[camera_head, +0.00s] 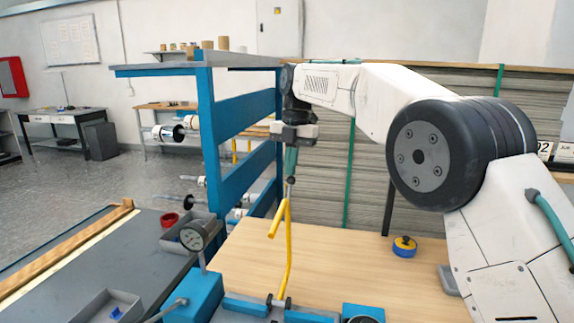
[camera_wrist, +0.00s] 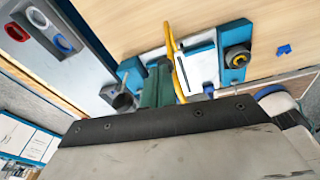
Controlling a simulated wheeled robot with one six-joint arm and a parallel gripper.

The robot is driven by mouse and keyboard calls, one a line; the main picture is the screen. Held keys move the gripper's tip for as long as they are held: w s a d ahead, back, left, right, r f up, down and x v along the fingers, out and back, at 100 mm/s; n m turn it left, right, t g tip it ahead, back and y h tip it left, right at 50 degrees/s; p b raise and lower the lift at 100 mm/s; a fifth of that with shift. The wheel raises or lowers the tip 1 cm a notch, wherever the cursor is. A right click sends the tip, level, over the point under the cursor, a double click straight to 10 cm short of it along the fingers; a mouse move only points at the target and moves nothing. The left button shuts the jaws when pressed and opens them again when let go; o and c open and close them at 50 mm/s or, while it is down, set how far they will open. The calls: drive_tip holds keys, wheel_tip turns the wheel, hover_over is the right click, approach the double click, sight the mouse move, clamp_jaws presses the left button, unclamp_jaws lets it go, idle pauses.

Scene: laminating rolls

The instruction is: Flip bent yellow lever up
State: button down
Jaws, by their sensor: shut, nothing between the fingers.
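The bent yellow lever (camera_head: 289,250) stands nearly upright on a blue fixture in the head view, with a short bent end pointing down and left from its top. In the wrist view the lever (camera_wrist: 174,60) runs beside the dark green finger of my gripper. My gripper (camera_head: 291,181) points down, shut and empty, its tip at the lever's top in the head view. I cannot tell whether they touch. The blue fixture (camera_head: 194,297) carries the lever's pivot near the bottom of the head view.
A dial gauge (camera_head: 193,236) stands left of the lever. A blue rack (camera_head: 207,130) with rolls rises behind it. Grey bins sit at the left. The tabletop between lever and round piece is clear.

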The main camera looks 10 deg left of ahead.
drive_tip(key=shift+w+d+f, duration=0.15)
drive_tip(key=shift+w+f, duration=0.1)
drive_tip(key=shift+f, duration=0.25)
drive_tip(key=shift+w+d+f, duration=0.15)
drive_tip(key=shift+w+f, duration=0.05)
drive_tip(key=shift+f, duration=0.25)
wheel_tip(320, 180, up, 10)
drive_tip(key=shift+w+f, duration=0.2)
drive_tip(key=shift+f, duration=0.05)
